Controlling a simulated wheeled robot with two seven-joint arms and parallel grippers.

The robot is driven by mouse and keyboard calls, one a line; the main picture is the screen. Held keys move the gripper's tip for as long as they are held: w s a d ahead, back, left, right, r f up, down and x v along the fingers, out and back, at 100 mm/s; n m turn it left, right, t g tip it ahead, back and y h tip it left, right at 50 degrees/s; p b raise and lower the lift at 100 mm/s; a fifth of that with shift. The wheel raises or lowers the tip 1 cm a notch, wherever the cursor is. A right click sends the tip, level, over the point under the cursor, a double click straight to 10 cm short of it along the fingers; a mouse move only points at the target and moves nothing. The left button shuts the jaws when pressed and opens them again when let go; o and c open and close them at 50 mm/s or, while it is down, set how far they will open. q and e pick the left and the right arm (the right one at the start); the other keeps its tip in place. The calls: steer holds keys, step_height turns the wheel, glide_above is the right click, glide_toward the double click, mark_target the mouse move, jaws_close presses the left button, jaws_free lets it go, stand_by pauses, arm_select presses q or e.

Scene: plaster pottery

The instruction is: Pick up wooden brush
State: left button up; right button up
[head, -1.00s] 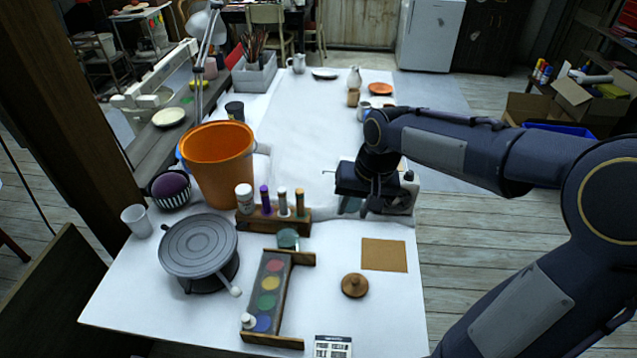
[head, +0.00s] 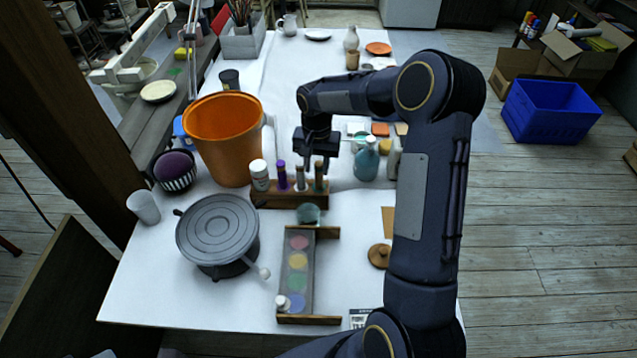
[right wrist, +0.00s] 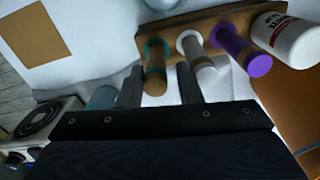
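A wooden rack (head: 290,198) on the white table holds a few upright tools and a white jar (head: 259,175). The rightmost tool, with a brown wooden top (head: 319,184) and a teal band in the right wrist view (right wrist: 155,68), looks like the wooden brush. My right gripper (head: 315,168) points down over the rack's right end. It is open, its fingers (right wrist: 160,82) apart on either side of the brown tool's top; contact is not visible. My left gripper is out of view.
An orange bucket (head: 219,140) stands behind the rack on the left. A teal bottle (head: 366,160) is to the right of my gripper. A grey turntable (head: 218,230) and a paint tray (head: 298,270) are in front.

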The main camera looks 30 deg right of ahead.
mark_target(319, 177)
steer(key=shift+s+d+f, duration=0.1)
steer(key=shift+s+f, duration=0.05)
steer(key=shift+f, duration=0.3)
steer(key=f+b, duration=0.2)
steer(key=f, duration=0.2)
steer(key=shift+d+f+b, duration=0.25)
steer(key=shift+b, duration=0.15)
steer(key=shift+w, duration=0.2)
steer(key=shift+r, duration=0.1)
steer(key=shift+c, duration=0.3)
